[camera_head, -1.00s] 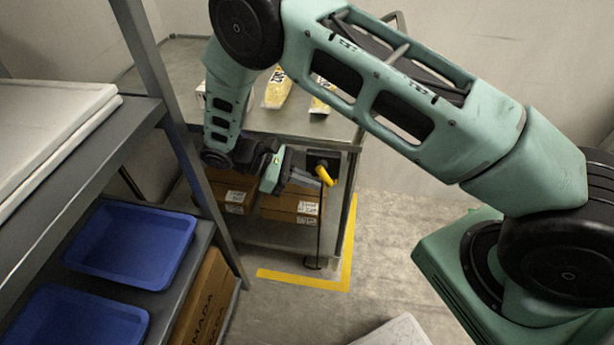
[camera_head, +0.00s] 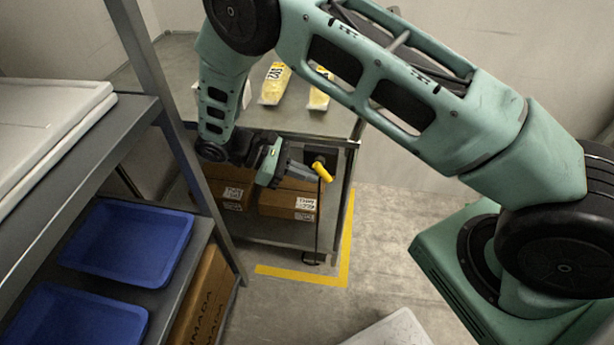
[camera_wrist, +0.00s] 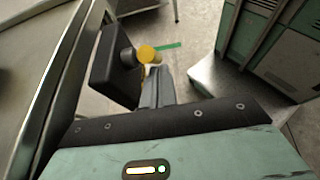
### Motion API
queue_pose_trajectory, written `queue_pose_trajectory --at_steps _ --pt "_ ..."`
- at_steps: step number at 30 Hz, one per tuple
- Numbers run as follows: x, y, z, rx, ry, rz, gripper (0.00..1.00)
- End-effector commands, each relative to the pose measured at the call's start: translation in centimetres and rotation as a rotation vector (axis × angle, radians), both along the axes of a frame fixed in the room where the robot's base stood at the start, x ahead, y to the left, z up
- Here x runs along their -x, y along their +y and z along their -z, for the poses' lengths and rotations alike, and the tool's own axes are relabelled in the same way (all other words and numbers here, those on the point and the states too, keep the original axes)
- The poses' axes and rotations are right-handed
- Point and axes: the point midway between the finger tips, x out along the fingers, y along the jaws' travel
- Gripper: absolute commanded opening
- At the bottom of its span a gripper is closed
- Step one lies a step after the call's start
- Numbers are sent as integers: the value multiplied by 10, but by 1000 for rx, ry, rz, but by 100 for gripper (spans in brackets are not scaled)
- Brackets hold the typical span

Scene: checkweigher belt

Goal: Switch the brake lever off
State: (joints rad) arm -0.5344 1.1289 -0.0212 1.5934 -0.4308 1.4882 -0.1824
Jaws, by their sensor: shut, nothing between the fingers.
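The brake lever is a yellow handle (camera_head: 321,172) on a dark mounting box at the side of the metal cart (camera_head: 331,137). In the wrist view the lever's round yellow end (camera_wrist: 147,53) shows beside its black box (camera_wrist: 115,66). My gripper (camera_head: 312,178) is shut and empty, with its fingertips close to the lever. In the wrist view my fingers (camera_wrist: 157,84) lie just below the yellow end. I cannot tell whether they touch it.
Yellow packs (camera_head: 275,84) lie on the cart's top, and cardboard boxes (camera_head: 287,203) sit on its lower shelf. A rack with blue trays (camera_head: 128,243) stands at left. Yellow floor tape (camera_head: 302,276) runs around the cart, with bare floor to the right.

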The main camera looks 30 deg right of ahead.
Motion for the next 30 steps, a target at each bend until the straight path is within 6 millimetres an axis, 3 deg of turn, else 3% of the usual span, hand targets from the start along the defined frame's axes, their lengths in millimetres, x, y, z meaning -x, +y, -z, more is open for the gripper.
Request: queue_pose_trajectory --at_steps 1,6,12,30 --pt "0 -3 -17 17 3 3 0" --pt "-1 -5 -53 21 3 3 0" --pt "0 -4 -78 18 5 3 0" --pt "-2 -3 -89 -15 -12 -2 0"
